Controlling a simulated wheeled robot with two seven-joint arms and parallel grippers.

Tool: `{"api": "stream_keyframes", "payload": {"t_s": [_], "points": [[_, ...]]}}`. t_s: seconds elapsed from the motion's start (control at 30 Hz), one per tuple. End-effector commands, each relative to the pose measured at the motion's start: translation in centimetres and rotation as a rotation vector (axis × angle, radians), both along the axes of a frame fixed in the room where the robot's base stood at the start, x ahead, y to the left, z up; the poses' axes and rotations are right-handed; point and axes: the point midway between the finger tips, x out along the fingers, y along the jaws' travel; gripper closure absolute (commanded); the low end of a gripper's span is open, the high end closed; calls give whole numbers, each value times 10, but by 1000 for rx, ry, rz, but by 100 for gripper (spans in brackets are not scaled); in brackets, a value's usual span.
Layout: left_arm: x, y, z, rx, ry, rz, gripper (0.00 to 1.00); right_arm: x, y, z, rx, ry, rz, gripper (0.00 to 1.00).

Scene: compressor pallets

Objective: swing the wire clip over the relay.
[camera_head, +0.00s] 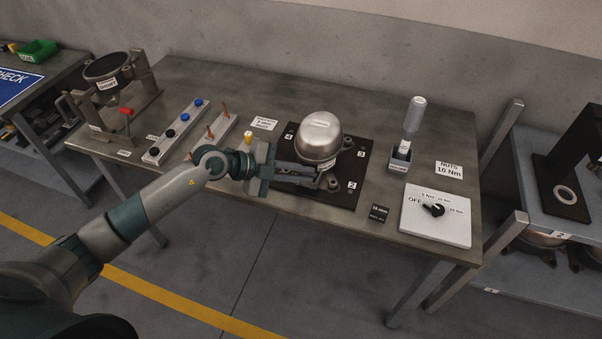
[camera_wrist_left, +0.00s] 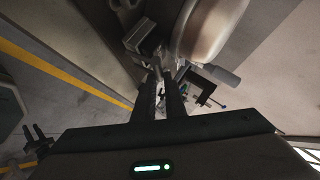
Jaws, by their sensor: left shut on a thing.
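The compressor (camera_head: 320,135), a silver dome, stands on a dark numbered plate (camera_head: 342,190) on the bench. Its rounded side shows in the left wrist view (camera_wrist_left: 205,30). My left gripper (camera_head: 318,178) reaches in from the left, low at the compressor's near side. In the left wrist view its two fingers (camera_wrist_left: 166,75) are close together beside the dome, shut on a small thin part, which I take for the wire clip; its shape is mostly hidden. I cannot make out the relay clearly; the gripper covers that side of the compressor. My right gripper is not in view.
A driver (camera_head: 414,115) stands in a holder right of the plate. A white dial panel (camera_head: 436,215) is at the front right. A rail with blue and black knobs (camera_head: 175,133) and a stand (camera_head: 107,85) are at the left. The bench front is mostly clear.

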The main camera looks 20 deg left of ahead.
Motion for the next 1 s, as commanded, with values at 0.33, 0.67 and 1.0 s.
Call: {"api": "stream_keyframes", "payload": {"t_s": [0.33,0.67,1.0], "points": [[6,-1,8,-9,-12,2,100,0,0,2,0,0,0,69],[4,-1,4,-4,-6,1,68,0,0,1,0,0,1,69],[4,0,2,-2,-3,-1,68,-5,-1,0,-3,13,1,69]]}}
